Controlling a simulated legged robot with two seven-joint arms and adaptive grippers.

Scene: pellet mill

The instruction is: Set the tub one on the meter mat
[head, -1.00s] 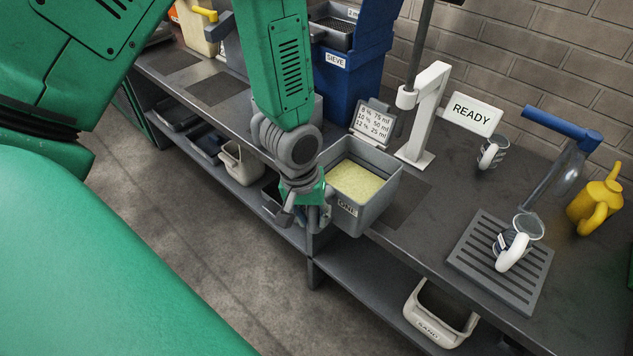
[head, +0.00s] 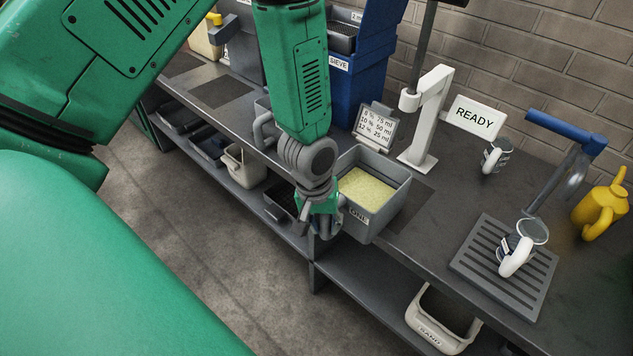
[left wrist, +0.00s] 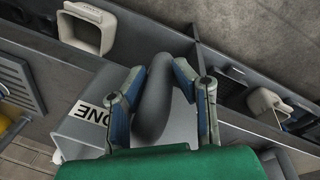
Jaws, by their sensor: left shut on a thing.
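The tub one (head: 384,217) is a grey open box with pale yellow granules and a ONE label. It is at the counter's front edge, in front of the white meter stand (head: 428,115). My left gripper (head: 325,225) is shut on its handle at the near left side. In the left wrist view the two blue fingers (left wrist: 160,95) close around the grey handle, beside the tub's wall (left wrist: 75,135). The dark meter mat (head: 415,200) shows to the right of the tub, partly hidden by it. I cannot tell whether the tub touches the mat. My right gripper is not in view.
A READY sign (head: 474,118) and a small card (head: 376,127) stand behind the tub. The blue sieve (head: 360,70) is at the back left. A slotted tray (head: 505,265) with a mug (head: 520,250) is to the right. A SAND bin (head: 440,320) is below.

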